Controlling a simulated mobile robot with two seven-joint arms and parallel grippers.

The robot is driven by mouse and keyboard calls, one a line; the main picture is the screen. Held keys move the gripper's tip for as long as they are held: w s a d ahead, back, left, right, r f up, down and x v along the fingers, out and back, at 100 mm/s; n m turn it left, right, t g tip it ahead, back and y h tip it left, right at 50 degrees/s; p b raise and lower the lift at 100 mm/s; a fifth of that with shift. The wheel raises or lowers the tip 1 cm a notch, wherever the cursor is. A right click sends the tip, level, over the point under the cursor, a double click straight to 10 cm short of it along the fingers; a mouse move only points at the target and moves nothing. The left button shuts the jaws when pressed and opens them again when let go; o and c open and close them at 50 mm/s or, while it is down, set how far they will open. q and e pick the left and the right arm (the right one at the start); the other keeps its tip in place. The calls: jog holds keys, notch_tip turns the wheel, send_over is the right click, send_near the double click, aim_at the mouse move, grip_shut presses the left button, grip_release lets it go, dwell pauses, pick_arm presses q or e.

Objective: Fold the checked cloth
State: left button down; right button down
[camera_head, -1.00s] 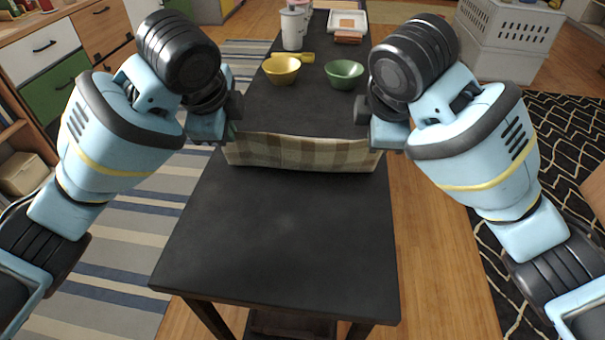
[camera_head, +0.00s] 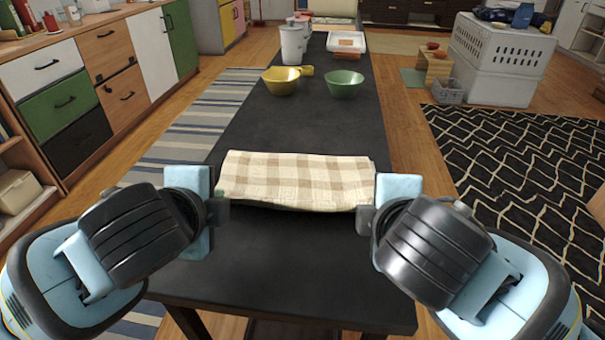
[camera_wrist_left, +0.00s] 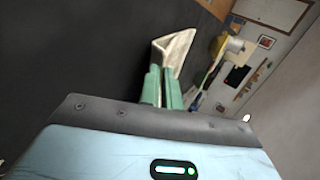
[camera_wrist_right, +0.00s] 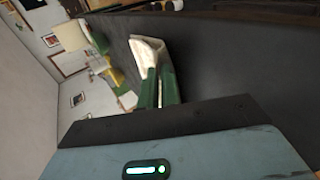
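The beige-and-white checked cloth (camera_head: 296,181) is spread across the dark table in the head view. Its near edge droops a little, with a dark shadow beneath, and appears slightly raised. My left gripper (camera_head: 222,207) is at its near left corner, and my right gripper (camera_head: 365,217) is at its near right corner. In the left wrist view the green fingers (camera_wrist_left: 162,87) are close together on a cloth corner (camera_wrist_left: 175,48). In the right wrist view the fingers (camera_wrist_right: 158,90) likewise pinch a cloth corner (camera_wrist_right: 146,52). Whether the cloth's underside is folded is hidden.
The dark table (camera_head: 290,275) is bare in front of the cloth. Beyond the cloth stand a yellow bowl (camera_head: 281,85), a green bowl (camera_head: 344,86), white cups (camera_head: 292,45) and a white tray (camera_head: 347,43). A clear stretch of tabletop lies before the bowls.

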pick_arm(q)
jog(key=c, duration=1.3)
grip_release()
pick_arm(e)
jog(key=c, duration=1.3)
grip_release()
